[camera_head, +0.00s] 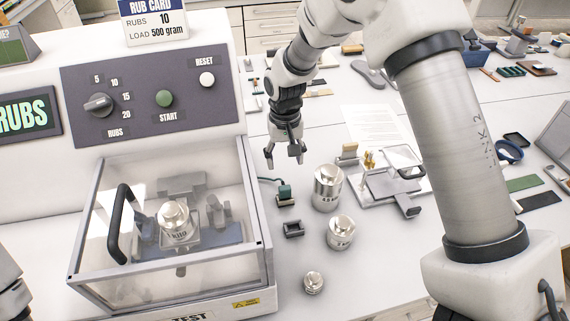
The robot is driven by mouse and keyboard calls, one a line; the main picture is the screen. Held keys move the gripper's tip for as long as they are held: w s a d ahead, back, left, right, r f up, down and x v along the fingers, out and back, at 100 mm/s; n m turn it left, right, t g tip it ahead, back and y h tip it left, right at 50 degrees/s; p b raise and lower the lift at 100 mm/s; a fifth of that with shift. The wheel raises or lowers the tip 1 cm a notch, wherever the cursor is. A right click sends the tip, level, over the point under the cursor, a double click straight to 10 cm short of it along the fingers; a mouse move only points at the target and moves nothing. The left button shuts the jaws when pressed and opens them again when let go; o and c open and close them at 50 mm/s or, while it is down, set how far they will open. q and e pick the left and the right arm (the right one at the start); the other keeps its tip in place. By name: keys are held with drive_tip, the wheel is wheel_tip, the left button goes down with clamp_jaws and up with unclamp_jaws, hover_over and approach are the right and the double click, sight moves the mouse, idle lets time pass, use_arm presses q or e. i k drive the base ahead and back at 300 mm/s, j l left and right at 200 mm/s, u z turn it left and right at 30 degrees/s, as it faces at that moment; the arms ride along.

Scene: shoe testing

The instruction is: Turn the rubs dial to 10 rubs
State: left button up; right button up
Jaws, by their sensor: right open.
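The rubs dial (98,104) is a dark round knob on the grey control panel (180,128) of the white test machine. Marks 5, 10, 15 and 20 run around its upper and right side. I cannot tell surely which mark the knob points to. The rub card (155,22) above reads 10 rubs and 500 gram. My right gripper (283,162) is open and empty, pointing down to the right of the machine, well apart from the dial. My left gripper is not in view; part of my left arm shows at the lower left edge.
A green start button (165,98) and a white reset button (207,79) sit right of the dial. A clear cover with a black handle (123,222) encloses a metal weight (174,218). Metal weights (327,188) and a small fixture (390,187) stand on the table right of the machine.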

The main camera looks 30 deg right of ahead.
sight(101, 104)
drive_tip(key=k, duration=1)
